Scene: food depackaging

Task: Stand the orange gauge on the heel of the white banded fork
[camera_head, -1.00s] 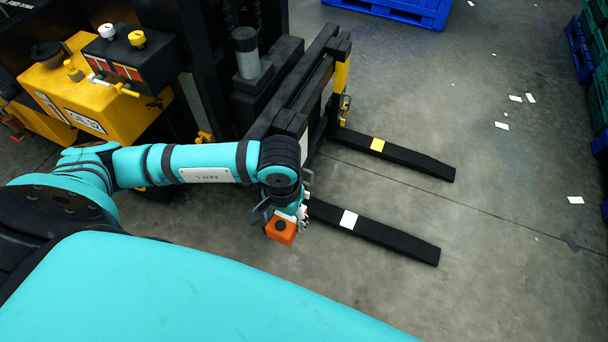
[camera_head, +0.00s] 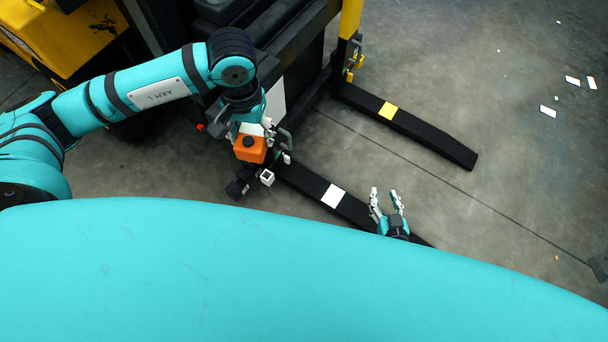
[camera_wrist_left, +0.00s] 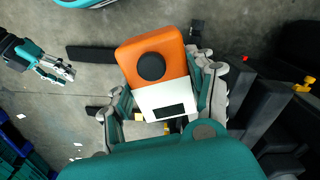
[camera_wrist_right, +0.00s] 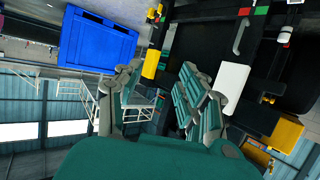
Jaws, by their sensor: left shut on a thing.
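The orange gauge (camera_head: 250,150), a box with a black round knob, is held in my left gripper (camera_head: 264,142). In the left wrist view the gauge (camera_wrist_left: 150,60) sits between the fingers and shows a pale face with a dark window. The white banded fork (camera_head: 302,180) is the nearer black fork, with a white band (camera_head: 333,196) across it. The gauge is just left of this fork's heel end, apparently above it; contact cannot be told. My right gripper (camera_head: 387,200) is open and empty over the fork's outer part; its fingers also stand apart in the right wrist view (camera_wrist_right: 155,95).
The other fork (camera_head: 430,138) carries a yellow band (camera_head: 388,111) and lies farther back. The truck's dark carriage and yellow post (camera_head: 349,22) rise behind the heels. A small white square piece (camera_head: 267,178) is beside the near heel. Floor between the forks is clear.

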